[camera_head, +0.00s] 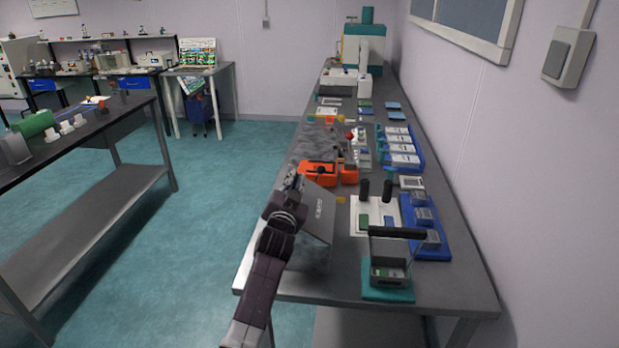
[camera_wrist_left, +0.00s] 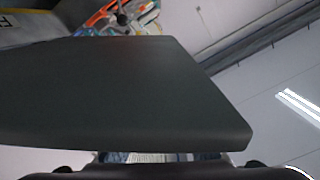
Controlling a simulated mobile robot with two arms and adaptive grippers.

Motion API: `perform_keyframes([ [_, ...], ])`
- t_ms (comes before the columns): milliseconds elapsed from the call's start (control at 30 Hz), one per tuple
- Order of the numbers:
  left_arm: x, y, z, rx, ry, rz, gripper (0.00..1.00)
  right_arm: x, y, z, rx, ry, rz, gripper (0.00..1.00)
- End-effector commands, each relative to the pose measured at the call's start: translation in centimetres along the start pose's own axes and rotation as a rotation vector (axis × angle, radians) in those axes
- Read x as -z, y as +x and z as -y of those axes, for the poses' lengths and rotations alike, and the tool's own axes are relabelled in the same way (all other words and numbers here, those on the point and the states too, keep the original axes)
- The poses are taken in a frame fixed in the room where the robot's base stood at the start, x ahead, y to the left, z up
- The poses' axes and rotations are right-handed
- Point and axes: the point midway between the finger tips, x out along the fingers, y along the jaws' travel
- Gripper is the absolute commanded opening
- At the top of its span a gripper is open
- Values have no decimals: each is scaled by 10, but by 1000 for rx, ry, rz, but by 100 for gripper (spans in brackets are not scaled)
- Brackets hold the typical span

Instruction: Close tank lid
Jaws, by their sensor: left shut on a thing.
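A grey panel with dark lettering (camera_head: 319,212), which looks like the tank lid, is tilted at the table's left edge. A grey surface (camera_head: 312,256) below it may be the tank, but my arm and the panel hide most of it. My left gripper (camera_head: 295,184) is at the panel's upper left edge and shut on it. In the left wrist view a large dark plate (camera_wrist_left: 130,95), likely the same lid, fills the middle; the contact with the fingers is mostly hidden. My right gripper is not in view.
An orange device (camera_head: 318,174) stands just behind the panel. To the right are a white tray (camera_head: 374,205), a blue rack (camera_head: 425,228) and a teal-based box with a dark bar (camera_head: 388,293). The table's front right corner (camera_head: 460,290) is bare.

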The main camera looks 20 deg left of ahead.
Motion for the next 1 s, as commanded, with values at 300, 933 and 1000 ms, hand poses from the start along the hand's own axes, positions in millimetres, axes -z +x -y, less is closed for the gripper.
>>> perform_keyframes([
  [300,-51,0,8,-1,-287,3,0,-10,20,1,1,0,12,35],
  [933,-94,0,5,-1,-576,-1,0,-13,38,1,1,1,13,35],
  [1000,-95,0,5,-1,-582,-1,0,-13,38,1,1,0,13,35],
])
